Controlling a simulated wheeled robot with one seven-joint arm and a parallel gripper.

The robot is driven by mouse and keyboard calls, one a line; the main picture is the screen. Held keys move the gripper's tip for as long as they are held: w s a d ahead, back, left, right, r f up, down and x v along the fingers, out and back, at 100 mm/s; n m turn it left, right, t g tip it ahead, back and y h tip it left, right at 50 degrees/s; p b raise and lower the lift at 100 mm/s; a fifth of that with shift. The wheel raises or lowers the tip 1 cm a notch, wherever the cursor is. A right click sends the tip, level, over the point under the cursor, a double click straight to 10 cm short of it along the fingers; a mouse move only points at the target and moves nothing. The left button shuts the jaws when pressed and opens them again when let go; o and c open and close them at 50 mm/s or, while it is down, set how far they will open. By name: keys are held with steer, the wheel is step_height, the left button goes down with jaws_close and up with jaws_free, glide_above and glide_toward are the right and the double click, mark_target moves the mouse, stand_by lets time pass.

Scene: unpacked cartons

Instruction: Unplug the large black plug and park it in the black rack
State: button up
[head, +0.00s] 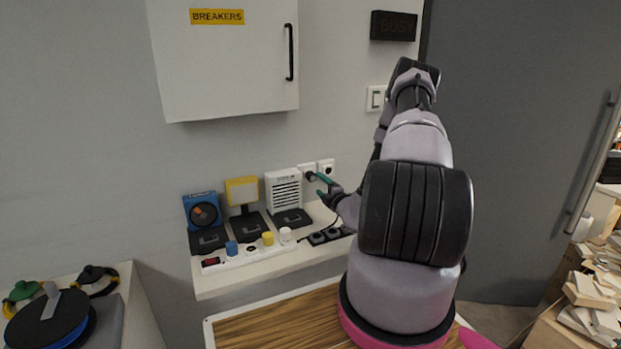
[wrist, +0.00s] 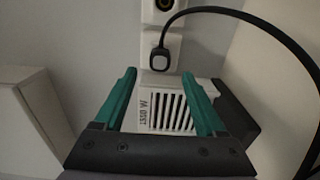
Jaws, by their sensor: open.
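The large black plug (head: 310,176) sits in the left wall socket above the shelf. In the wrist view the plug (wrist: 160,60) is seated in a white socket, with a thick black cable arching away to the right. My gripper (head: 321,187) has teal fingers and is beside the plug in the head view. In the wrist view my gripper (wrist: 160,88) is open and empty, with the plug beyond the fingertips and apart from them. A black rack (head: 318,238) with round recesses lies on the shelf's right part, partly hidden by my arm.
A white vented box (head: 284,190) stands left of the socket and shows between my fingers in the wrist view (wrist: 168,112). A second wall socket (head: 327,166) is close by. A white power strip (head: 235,257) with coloured plugs lies along the shelf front. A cabinet (head: 228,60) hangs above.

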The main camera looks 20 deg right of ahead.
mark_target(313, 179)
steer(key=shift+w, duration=3.35)
jaws_close()
steer(key=shift+s, duration=0.15)
steer(key=shift+s, duration=2.85)
